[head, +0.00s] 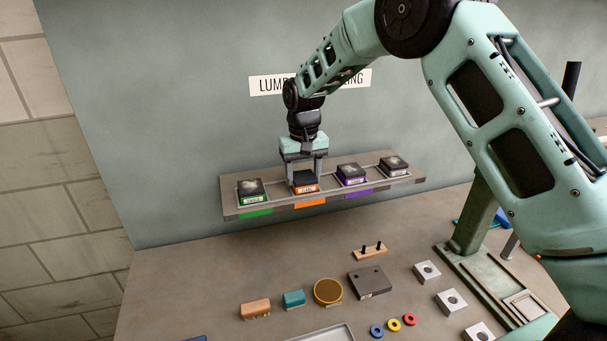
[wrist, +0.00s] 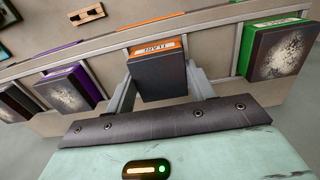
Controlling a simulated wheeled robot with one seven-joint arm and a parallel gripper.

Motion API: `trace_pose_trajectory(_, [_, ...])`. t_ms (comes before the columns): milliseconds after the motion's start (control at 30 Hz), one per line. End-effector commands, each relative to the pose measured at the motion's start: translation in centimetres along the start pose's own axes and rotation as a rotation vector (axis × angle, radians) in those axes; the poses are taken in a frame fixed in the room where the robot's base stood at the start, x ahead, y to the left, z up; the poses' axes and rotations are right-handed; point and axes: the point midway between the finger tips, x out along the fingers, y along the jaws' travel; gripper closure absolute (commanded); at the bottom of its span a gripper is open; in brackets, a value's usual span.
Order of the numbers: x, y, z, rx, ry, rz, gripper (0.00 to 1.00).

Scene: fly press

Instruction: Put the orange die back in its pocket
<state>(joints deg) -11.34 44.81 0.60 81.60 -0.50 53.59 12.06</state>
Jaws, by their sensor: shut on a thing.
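The orange die (head: 306,188) is a dark-topped block with an orange, white-labelled front. My gripper (head: 304,174) is shut on it from above, with one finger on each side. The die is over or in the orange-marked pocket of the wall rack (head: 232,209), between the green and purple dies. I cannot tell whether its underside rests on the pocket floor. In the wrist view the die's dark top (wrist: 160,77) sits between the fingers, and an orange strip shows beyond it. The fingertips and the pocket's inside are hidden.
Thin dividers separate the pockets. The bench below holds a round brown-topped piece (head: 328,291), blocks and coloured rings.

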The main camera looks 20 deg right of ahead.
Motion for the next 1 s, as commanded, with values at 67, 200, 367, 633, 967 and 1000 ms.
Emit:
trace_pose_trajectory(67, [-0.2, 0.0, -0.1, 0.0, 0.002, 0.0, 0.93])
trace_pose_trajectory(200, [-0.2, 0.0, -0.1, 0.0, 0.002, 0.0, 0.93])
trace_pose_trajectory(367, [-0.1, 0.0, -0.1, 0.0, 0.002, 0.0, 0.93])
trace_pose_trajectory(633, [-0.1, 0.0, 0.0, 0.0, 0.002, 0.0, 0.2])
trace_pose_trajectory(967, [-0.8, 0.0, -0.1, 0.0, 0.002, 0.0, 0.2])
trace_pose_trajectory(1000, [-1.3, 0.0, -0.1, 0.0, 0.003, -0.001, 0.2])
